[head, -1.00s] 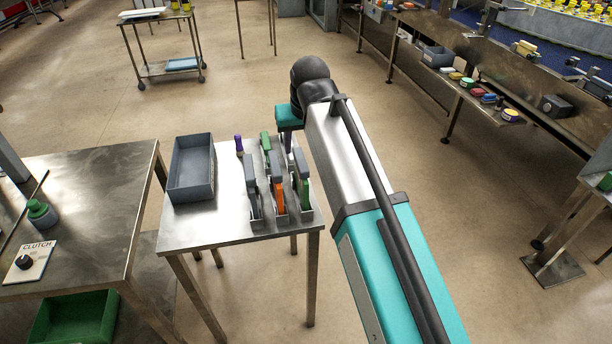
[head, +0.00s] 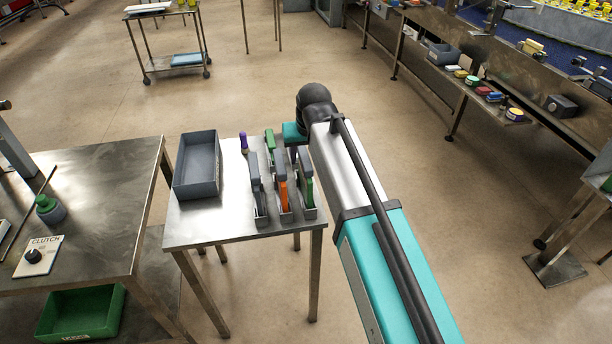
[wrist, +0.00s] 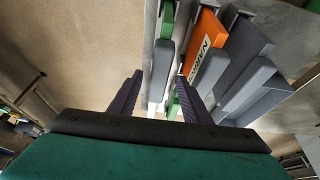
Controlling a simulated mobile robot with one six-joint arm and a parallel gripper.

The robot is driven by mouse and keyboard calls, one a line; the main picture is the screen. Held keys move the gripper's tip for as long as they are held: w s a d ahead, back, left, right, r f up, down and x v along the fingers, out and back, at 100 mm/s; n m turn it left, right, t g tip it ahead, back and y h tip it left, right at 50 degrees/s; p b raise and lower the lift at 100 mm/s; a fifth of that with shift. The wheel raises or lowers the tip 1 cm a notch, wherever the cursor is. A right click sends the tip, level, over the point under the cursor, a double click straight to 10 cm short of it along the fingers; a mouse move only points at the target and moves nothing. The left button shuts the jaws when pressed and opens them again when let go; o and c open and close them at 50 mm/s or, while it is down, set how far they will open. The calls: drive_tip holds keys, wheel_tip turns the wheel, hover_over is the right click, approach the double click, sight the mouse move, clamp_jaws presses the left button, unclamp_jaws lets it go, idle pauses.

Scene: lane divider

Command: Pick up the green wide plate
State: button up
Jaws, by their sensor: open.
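In the head view a green plate (head: 309,190) stands on edge at the right end of the rack on the small table. Another green piece (head: 269,142) shows at the back of the rack. I cannot tell from width which is the wide one. The wrist view shows a green plate (wrist: 168,22) at the top and a green piece (wrist: 174,107) lower, by the right finger. In the head view the fingers are mostly hidden beside the rack's far right side.
A grey bin (head: 197,166) and a purple-topped object (head: 244,143) are on the small table (head: 215,228). Open floor lies to its right.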

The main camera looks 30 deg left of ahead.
drive_tip(key=shift+x, duration=0.8)
drive_tip(key=shift+p+x, duration=1.15)
drive_tip(key=shift+x, duration=0.75)
drive_tip(key=shift+w+f, duration=0.2)
drive_tip(key=shift+f, duration=0.45)
drive_tip(key=shift+a+f, duration=0.1)
drive_tip(key=shift+f, duration=0.15)
clamp_jaws()
